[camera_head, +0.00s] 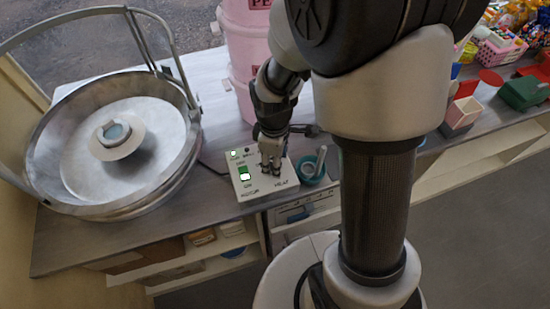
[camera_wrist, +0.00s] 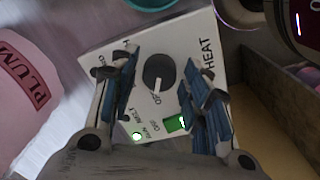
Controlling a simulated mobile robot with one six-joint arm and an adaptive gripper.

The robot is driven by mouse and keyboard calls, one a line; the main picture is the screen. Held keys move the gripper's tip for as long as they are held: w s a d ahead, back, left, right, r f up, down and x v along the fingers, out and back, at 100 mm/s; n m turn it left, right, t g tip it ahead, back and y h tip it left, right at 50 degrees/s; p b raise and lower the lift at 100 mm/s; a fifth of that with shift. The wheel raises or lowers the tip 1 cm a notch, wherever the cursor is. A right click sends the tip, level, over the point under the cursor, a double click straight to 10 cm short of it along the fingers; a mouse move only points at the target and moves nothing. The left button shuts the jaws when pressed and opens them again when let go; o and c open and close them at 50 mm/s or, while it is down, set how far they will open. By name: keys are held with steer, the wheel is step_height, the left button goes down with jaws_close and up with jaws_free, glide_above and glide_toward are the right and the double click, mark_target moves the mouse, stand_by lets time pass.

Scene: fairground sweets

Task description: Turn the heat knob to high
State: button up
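The white control box (camera_head: 250,188) stands on the counter, with a HEAT label and a lit green switch (camera_wrist: 176,123) beside a small lit lamp. The heat knob (camera_wrist: 158,72) is dark and round. Its white pointer line points towards the lower edge of the wrist view, near a small label I cannot read surely. My gripper (camera_head: 270,157) is above the box, pointing down. In the wrist view its two blue-padded fingers are apart, one on each side of the knob, with visible gaps. The fingers cover some labels. In the head view the gripper hides the knob.
A large metal bowl (camera_head: 70,187) with a raised ring guard stands left of the box. A teal cup (camera_head: 311,171) is close on its right. Pink tubs (camera_head: 245,50) stand behind. Sweets and small boxes (camera_head: 462,113) are further right.

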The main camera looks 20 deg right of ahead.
steer(key=c, duration=0.8)
steer(key=shift+m, duration=0.3)
steer(key=m+p, duration=0.1)
steer(key=m, duration=0.9)
steer(key=shift+a+m+g, duration=0.1)
steer(key=shift+m+g, duration=0.2)
steer(key=shift+m, duration=0.1)
steer(key=m, duration=0.6)
steer(key=shift+w+p, duration=0.1)
steer(key=shift+p, duration=0.2)
steer(key=m, duration=0.6)
steer(key=shift+g+p, duration=0.3)
steer(key=shift+m, duration=0.4)
